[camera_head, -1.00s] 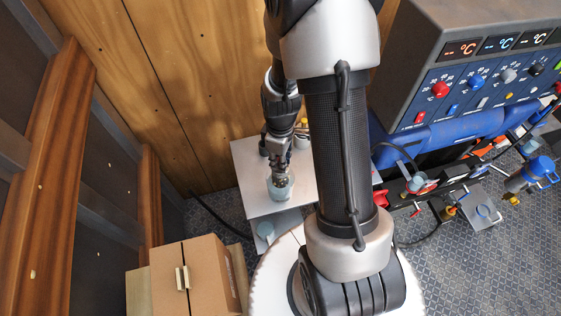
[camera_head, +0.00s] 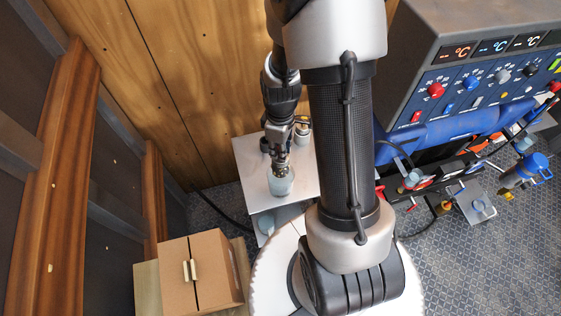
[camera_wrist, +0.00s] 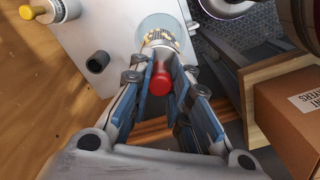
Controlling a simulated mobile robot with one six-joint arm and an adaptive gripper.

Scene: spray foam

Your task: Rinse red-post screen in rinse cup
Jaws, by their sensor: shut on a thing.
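My gripper (camera_wrist: 163,70) is shut on the red post (camera_wrist: 160,82), whose red end points toward the wrist camera. The round, speckled screen (camera_wrist: 161,41) is at the far end of the post, in front of the cup's mouth in the wrist view. The pale translucent rinse cup (camera_head: 281,184) stands on the small white table, and its rim also shows in the wrist view (camera_wrist: 146,24). In the head view my gripper (camera_head: 280,164) is right over the cup. How deep the screen sits in the cup cannot be told.
The white table (camera_head: 304,178) also holds a yellow-topped container (camera_wrist: 63,10) and a small dark holder (camera_wrist: 98,62). A wooden wall stands close behind. A cardboard box (camera_head: 200,272) is at the lower left, and a blue control machine (camera_head: 470,85) at the right.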

